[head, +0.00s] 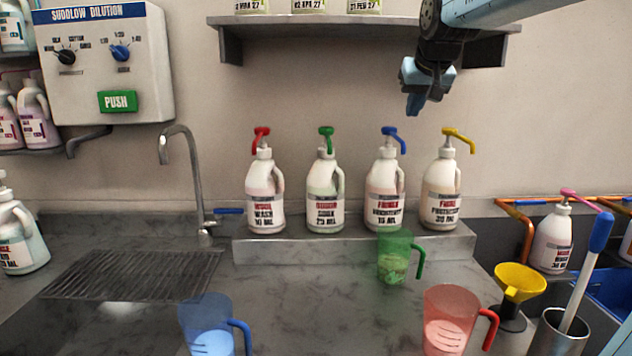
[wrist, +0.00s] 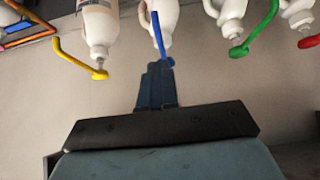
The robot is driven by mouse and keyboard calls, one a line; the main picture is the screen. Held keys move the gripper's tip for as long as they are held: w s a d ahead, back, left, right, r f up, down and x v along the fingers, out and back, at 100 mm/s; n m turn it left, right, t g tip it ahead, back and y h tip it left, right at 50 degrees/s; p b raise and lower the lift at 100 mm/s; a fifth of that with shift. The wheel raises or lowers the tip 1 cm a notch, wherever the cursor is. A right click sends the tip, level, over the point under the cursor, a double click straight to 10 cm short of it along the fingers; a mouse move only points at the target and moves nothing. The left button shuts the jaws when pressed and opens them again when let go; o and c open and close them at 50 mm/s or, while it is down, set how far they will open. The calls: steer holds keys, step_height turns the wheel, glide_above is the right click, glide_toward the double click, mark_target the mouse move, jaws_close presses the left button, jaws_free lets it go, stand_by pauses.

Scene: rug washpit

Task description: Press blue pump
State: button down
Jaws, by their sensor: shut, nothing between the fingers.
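The blue pump (head: 391,133) tops a white bottle (head: 384,190), third from the left on the raised grey ledge. My gripper (head: 413,104) is shut and empty, and points down above and a little right of the blue pump in the head view. In the wrist view the shut fingers (wrist: 157,72) line up with the blue pump (wrist: 158,38), its tip beside the fingertips. I cannot tell whether they touch in that view; the head view shows a gap. The green jug (head: 396,258) stands in front of this bottle, below the ledge.
Bottles with a red pump (head: 260,137), a green pump (head: 326,136) and a yellow pump (head: 458,138) share the ledge (head: 262,250). A shelf (head: 300,28) hangs above. A blue jug (head: 207,325), a red jug (head: 446,320) and a yellow funnel (head: 519,281) stand in front.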

steer(key=s+f+g, duration=0.1)
steer(key=s+f, duration=0.8)
steer(key=s, duration=0.4)
steer(key=s+f+g, duration=0.1)
steer(key=s+f, duration=0.9)
steer(key=s, duration=0.4)
steer(key=shift+d+f+g, duration=0.15)
steer(key=shift+f+g, duration=0.1)
steer(key=shift+g, duration=0.15)
steer(key=shift+w+r, duration=0.1)
steer(key=w+r+t, duration=0.1)
steer(key=w+r, duration=1.1)
steer(key=w, duration=0.5)
steer(key=w+r+t, duration=0.2)
steer(key=w+r, duration=1.1)
steer(key=w, duration=0.4)
steer(key=shift+w+a+r, duration=0.3)
steer(key=shift+w+a, duration=0.05)
steer(key=shift+w, duration=0.05)
steer(key=shift+f, duration=0.1)
